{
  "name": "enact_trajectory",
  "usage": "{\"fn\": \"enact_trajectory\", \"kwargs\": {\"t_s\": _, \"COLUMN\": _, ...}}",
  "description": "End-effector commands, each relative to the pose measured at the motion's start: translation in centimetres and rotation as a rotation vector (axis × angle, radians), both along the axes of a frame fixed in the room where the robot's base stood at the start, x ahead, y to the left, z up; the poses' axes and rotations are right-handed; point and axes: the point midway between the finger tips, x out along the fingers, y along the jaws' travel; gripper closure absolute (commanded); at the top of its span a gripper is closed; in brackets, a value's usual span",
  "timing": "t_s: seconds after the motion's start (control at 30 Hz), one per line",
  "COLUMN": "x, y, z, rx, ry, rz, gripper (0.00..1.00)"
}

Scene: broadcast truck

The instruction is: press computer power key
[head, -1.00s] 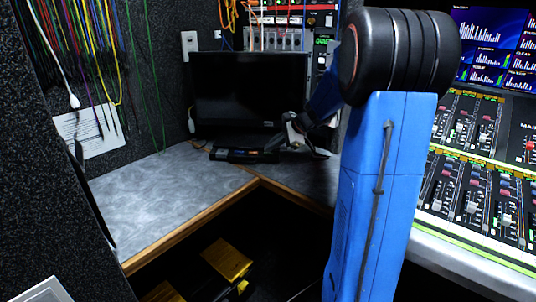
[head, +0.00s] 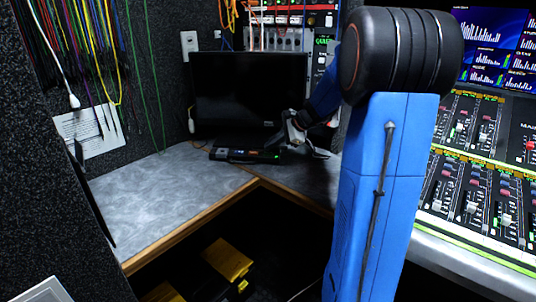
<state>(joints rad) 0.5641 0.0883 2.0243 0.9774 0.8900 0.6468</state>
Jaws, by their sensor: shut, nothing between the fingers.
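A small dark flat box (head: 235,154), which looks like the computer, lies on the corner desk in front of a black monitor (head: 250,90). Small orange and green spots show on its front; I cannot make out which is the power key. My gripper (head: 291,145) is at the right end of the box, in front of the monitor's lower right. Its fingers are shut and hold nothing. I cannot tell whether they touch the box. My blue arm hides what lies to the right of the gripper.
The grey desk (head: 150,195) is clear at left, with a wooden front edge. Below it is a dark space with yellow boxes (head: 227,258). A mixing console (head: 480,190) stands at right. Cables (head: 85,50) hang on the left wall.

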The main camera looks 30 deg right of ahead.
Motion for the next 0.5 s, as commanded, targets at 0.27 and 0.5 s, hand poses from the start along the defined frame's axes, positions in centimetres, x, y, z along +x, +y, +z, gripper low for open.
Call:
{"fn": "enact_trajectory", "kwargs": {"t_s": 0.27, "x": 0.01, "y": 0.00, "z": 0.42, "rx": 0.000, "ry": -0.001, "rz": -0.001, "gripper": 1.00}}
{"fn": "enact_trajectory", "kwargs": {"t_s": 0.5, "x": 0.03, "y": -0.02, "z": 0.92, "rx": 0.000, "ry": -0.002, "rz": -0.001, "gripper": 1.00}}
